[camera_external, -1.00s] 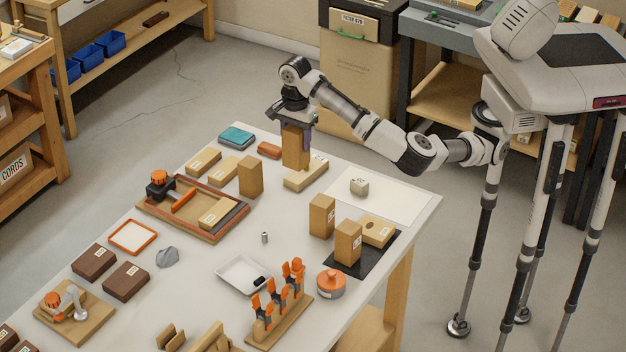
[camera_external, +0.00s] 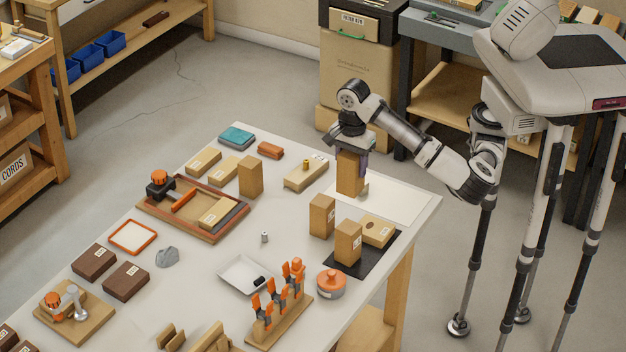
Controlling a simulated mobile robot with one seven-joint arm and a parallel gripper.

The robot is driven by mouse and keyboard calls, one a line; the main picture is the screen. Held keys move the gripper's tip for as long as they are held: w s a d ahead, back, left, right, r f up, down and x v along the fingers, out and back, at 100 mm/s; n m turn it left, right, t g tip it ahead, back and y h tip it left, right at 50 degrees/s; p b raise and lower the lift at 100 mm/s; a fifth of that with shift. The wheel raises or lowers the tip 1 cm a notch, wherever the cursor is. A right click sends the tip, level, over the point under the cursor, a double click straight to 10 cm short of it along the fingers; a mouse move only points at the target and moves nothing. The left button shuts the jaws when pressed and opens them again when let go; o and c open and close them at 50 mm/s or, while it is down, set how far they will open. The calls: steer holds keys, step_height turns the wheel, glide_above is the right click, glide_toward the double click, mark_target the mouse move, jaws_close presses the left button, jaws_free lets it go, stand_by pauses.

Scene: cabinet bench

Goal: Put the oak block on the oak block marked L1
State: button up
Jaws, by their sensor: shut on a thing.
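My gripper (camera_external: 354,146) is shut on a tall oak block (camera_external: 350,176) and holds it upright at the white sheet (camera_external: 402,200). I cannot tell whether its bottom touches the sheet. Other upright oak blocks stand apart: one (camera_external: 250,176) near the wooden tray, one (camera_external: 322,216) left of the black mat, and one (camera_external: 348,242) with a pale label on the mat. Flat oak blocks lie at the back (camera_external: 307,174), with a small brass piece on top, and on the mat (camera_external: 378,231). The labels are too small to read, so I cannot tell which is L1.
A small pale cube (camera_external: 364,190) is partly hidden by the held block. The black mat (camera_external: 362,266), orange round container (camera_external: 331,283), clamp rack (camera_external: 280,315) and wooden tray (camera_external: 150,207) occupy the table. The right part of the white sheet is clear.

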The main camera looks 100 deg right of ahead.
step_height(320, 180, down, 12)
steer(key=shift+f, duration=0.25)
stand_by(0.3)
steer(key=shift+f, duration=0.15)
steer(key=o, duration=1.1)
steer(key=shift+o, duration=0.2)
